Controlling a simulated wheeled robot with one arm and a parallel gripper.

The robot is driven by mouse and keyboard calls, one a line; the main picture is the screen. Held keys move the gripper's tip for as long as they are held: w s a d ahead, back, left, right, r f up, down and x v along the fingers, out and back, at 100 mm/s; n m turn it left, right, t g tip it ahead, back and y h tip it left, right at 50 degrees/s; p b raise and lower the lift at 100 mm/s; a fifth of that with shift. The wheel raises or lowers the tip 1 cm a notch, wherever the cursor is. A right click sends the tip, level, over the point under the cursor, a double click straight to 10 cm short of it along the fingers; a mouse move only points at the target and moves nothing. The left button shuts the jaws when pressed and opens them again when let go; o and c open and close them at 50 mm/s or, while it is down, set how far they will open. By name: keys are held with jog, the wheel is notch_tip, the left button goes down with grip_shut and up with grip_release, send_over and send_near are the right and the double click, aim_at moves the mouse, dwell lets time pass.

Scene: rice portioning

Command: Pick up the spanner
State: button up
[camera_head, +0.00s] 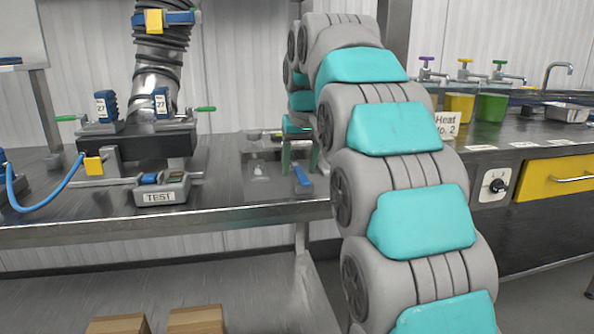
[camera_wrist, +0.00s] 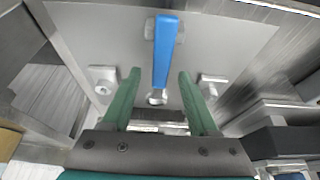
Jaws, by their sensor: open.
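The spanner has a blue handle and lies on a grey plate on the workbench. In the wrist view the spanner (camera_wrist: 166,50) runs away from my gripper (camera_wrist: 159,73), with a metal end between the two green fingers. The fingers are apart, one on each side of the spanner, with visible gaps, and nothing is held. In the head view the blue handle of the spanner (camera_head: 303,177) shows just below the green fingers of my gripper (camera_head: 299,168). My arm hides part of the area behind. The height of the fingers above the plate is hard to tell.
Grey fittings (camera_wrist: 102,80) sit on the plate (camera_wrist: 100,25) at both sides of the fingers. A TEST box (camera_head: 162,190) and a fixture with blue parts (camera_head: 135,145) stand to the left. A counter with yellow (camera_head: 458,107) and green pots (camera_head: 491,107) is at right.

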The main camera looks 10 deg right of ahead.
jog(key=shift+f, duration=0.25)
jog(key=shift+c, duration=0.3)
grip_shut()
